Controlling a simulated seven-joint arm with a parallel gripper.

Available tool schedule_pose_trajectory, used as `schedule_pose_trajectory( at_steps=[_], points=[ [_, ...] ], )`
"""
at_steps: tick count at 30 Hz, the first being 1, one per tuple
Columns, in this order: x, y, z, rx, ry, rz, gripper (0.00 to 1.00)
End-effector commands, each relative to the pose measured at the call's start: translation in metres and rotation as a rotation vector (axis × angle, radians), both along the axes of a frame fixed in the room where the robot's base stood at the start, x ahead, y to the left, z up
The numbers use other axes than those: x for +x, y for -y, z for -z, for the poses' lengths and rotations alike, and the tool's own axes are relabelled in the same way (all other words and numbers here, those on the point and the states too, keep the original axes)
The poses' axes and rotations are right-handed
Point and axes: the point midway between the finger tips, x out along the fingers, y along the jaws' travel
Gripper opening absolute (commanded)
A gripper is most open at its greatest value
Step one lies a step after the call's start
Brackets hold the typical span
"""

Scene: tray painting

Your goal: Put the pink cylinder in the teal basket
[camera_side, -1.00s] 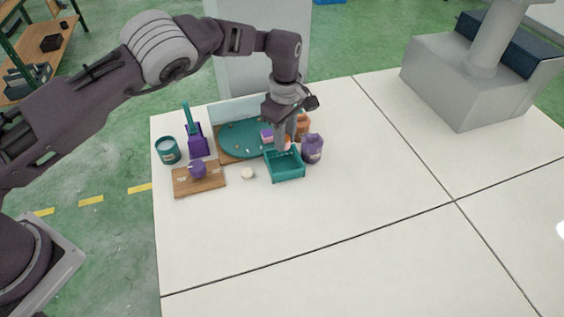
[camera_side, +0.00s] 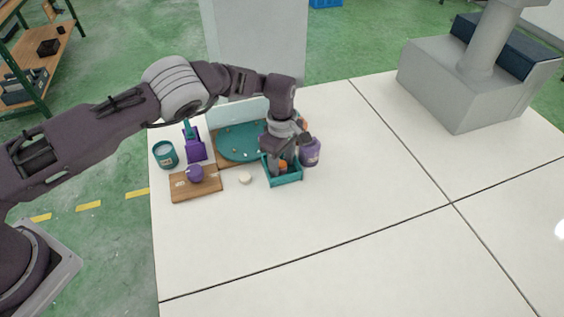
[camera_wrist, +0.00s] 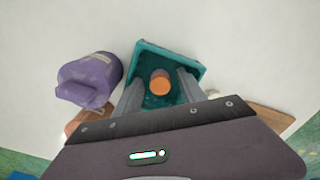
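The teal basket (camera_side: 284,181) stands on the white table, and it also shows in the wrist view (camera_wrist: 195,67). My gripper (camera_side: 279,168) is low over the basket, its fingers reaching into it. In the wrist view my gripper (camera_wrist: 158,86) has its fingers apart. A small cylinder with an orange end (camera_wrist: 160,86) and a darker purplish part sits between them in the basket, with gaps on both sides. Its orange part (camera_side: 284,164) shows beside my gripper in the side view. I cannot make out a clearly pink cylinder; my gripper hides part of the plate.
A purple bottle (camera_side: 310,153) stands close right of the basket. A teal round plate (camera_side: 238,143) lies behind left. A wooden board (camera_side: 190,189) with a purple round object (camera_side: 195,173), a teal cup (camera_side: 165,154) and a purple holder (camera_side: 196,149) are left. The front table is clear.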

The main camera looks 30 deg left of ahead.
Motion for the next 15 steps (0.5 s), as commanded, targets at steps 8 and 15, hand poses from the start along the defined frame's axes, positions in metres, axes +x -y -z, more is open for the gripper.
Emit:
schedule_pose_trajectory(
  at_steps=[8, 15],
  points=[
    [0.001, 0.0, -0.009, -0.001, 0.002, 0.0, 0.48],
    [0.001, 0.0, -0.072, -0.003, 0.003, 0.0, 0.48]
  ],
)
